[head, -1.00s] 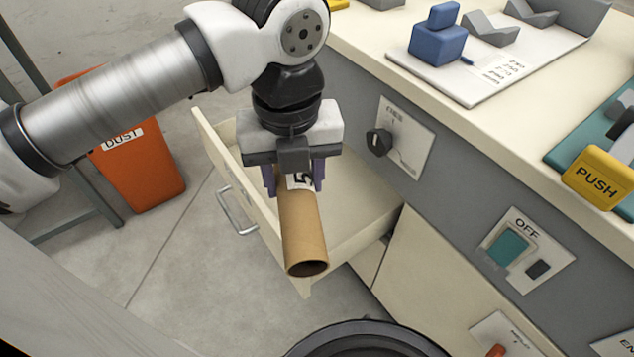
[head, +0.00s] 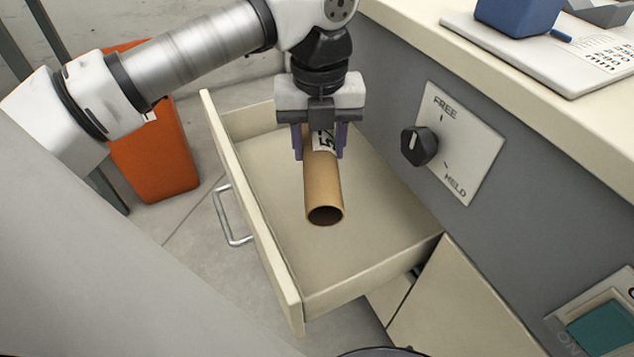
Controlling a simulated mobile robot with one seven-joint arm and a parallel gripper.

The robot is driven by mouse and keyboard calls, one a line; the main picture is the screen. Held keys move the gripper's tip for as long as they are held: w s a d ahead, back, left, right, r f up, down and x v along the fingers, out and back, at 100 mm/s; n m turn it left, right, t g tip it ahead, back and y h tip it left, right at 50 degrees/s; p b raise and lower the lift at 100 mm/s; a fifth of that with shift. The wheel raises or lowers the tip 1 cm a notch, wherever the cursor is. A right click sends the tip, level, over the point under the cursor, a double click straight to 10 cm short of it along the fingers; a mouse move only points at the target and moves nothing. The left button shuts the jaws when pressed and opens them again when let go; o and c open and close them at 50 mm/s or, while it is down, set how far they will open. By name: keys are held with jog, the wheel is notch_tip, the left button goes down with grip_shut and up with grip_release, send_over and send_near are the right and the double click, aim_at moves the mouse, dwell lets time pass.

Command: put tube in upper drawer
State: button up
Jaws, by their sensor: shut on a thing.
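The tube (head: 324,190) is a brown cardboard cylinder with a white label and a dark open end facing the camera. My gripper (head: 320,148) is shut on it near the label, its purple fingers on either side. The upper drawer (head: 275,240) is pulled open from the grey and cream cabinet and shows an empty floor where visible. The tube is over the drawer's inside, within its walls in the picture. I cannot tell how high it is above the drawer floor. The far end of the tube is hidden by my gripper.
A black FREE/HELD knob (head: 418,146) sticks out of the cabinet front right of the drawer. The drawer's metal handle (head: 228,215) is at its left. An orange dust bin (head: 160,160) stands behind. The cream worktop (head: 440,50) overhangs at upper right.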

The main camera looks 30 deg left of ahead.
jog(key=w+a, duration=0.1)
jog(key=w, duration=0.1)
jog(key=w+a+b, duration=0.1)
jog(key=w+a, duration=0.1)
jog(key=w+a+f, duration=0.1)
jog(key=w+a, duration=0.1)
jog(key=w, duration=0.1)
jog(key=shift+a+b, duration=0.2)
jog(key=shift+b, duration=0.1)
jog(key=shift+d+f+b, duration=0.1)
jog(key=shift+f+b, duration=2.7)
jog(key=shift+f, duration=5.7)
jog(key=shift+f, duration=0.2)
jog(key=o, duration=1)
jog(key=shift+r, duration=0.1)
notch_tip(320, 180, up, 12)
jog(key=p, duration=0.4)
jog(key=shift+r, duration=0.15)
